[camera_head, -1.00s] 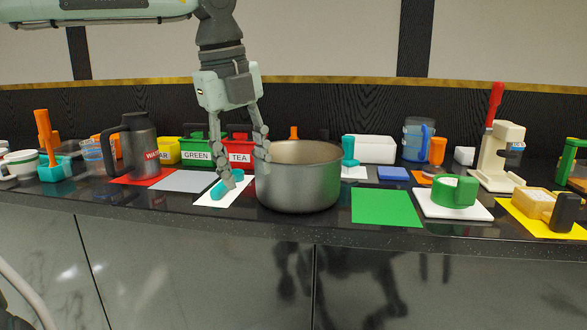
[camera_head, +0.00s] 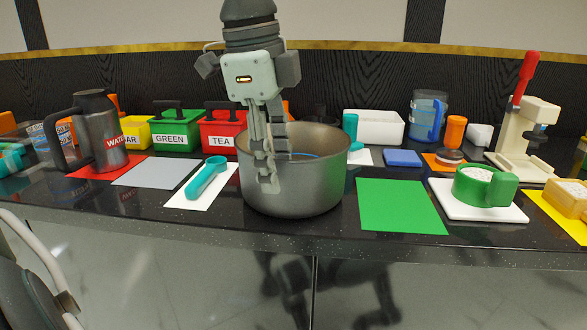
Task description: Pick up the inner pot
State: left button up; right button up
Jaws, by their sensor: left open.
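The inner pot (camera_head: 318,184) is a wide grey metal pot standing upright near the counter's front edge. Its mouth faces up, and a bit of blue shows at its far inner side. My left gripper (camera_head: 271,165) points down at the pot's left part and is open. One finger hangs in front of the outer wall. The other overlaps the rim and mouth; I cannot tell whether it is inside or touching. The gripper hides part of the left rim. My right gripper is not in view.
A teal scoop (camera_head: 206,178) lies on a white sheet left of the pot. A green mat (camera_head: 400,205) lies right of it, empty. Behind stand a red tea box (camera_head: 222,130) and a white bin (camera_head: 374,127). A green cup (camera_head: 484,186) stands further right.

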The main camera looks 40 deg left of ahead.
aim_at(285, 215)
pick_arm(q)
jog(key=f, duration=0.4)
jog(key=shift+d+f, duration=0.25)
jog(key=shift+f, duration=0.15)
jog(key=shift+w+f, duration=0.15)
jog(key=shift+f, duration=0.2)
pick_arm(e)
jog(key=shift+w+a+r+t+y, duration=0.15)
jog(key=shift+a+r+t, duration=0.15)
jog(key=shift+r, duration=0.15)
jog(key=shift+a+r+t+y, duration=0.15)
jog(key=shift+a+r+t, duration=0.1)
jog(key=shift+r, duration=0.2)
pick_arm(q)
grip_shut()
jog(key=shift+r, duration=0.1)
